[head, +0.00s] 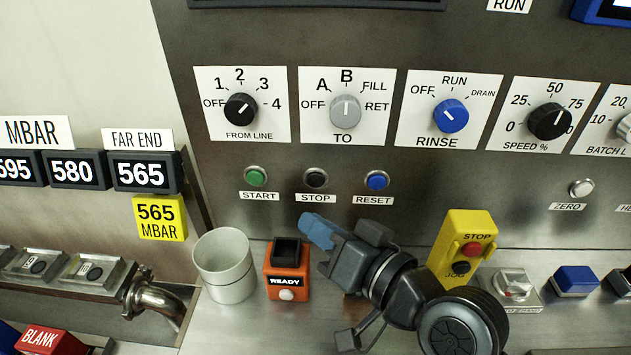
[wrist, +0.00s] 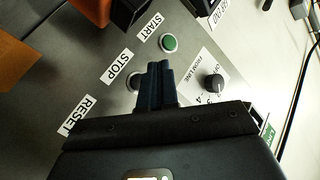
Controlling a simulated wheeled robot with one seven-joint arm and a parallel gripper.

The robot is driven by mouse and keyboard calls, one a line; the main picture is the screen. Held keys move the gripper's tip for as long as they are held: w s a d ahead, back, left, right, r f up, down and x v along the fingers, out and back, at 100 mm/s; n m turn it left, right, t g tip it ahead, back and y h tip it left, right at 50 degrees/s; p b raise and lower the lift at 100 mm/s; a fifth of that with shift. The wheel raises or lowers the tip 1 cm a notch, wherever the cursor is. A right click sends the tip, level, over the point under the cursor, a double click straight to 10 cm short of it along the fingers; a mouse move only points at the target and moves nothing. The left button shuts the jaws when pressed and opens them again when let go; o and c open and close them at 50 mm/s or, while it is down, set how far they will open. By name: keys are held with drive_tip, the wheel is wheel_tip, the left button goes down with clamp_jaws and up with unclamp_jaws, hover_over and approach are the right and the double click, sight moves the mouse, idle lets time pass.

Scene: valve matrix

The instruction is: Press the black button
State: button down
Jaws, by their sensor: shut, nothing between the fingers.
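The black button (head: 316,178) sits in a metal ring on the steel panel above the STOP label, between the green START button (head: 256,177) and the blue RESET button (head: 377,180). My gripper (head: 308,222) is shut and empty, its blue fingertips below the STOP label in the head view. In the wrist view, the shut fingers (wrist: 157,70) cover part of the black button (wrist: 134,82), and the green button (wrist: 169,43) is clear beyond them. I cannot tell the gap between fingertips and panel. A yellow box (head: 480,228) carries a red button and a dark JOG button.
An orange READY box (head: 288,272) and a white cup (head: 224,265) stand on the ledge left of my gripper. Rotary knobs, including the black FROM LINE knob (head: 241,110) and blue RINSE knob (head: 451,116), stick out above the buttons. The yellow box stands close right of my arm.

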drive_tip(key=shift+w+d+b, duration=0.1)
drive_tip(key=shift+w+b, duration=0.45)
drive_tip(key=shift+w, duration=2.25)
drive_tip(key=shift+w, duration=0.4)
drive_tip(key=shift+w, duration=0.45)
idle(0.4)
drive_tip(key=shift+s, duration=0.9)
drive_tip(key=shift+s+p, duration=0.65)
drive_tip(key=shift+s, duration=1.85)
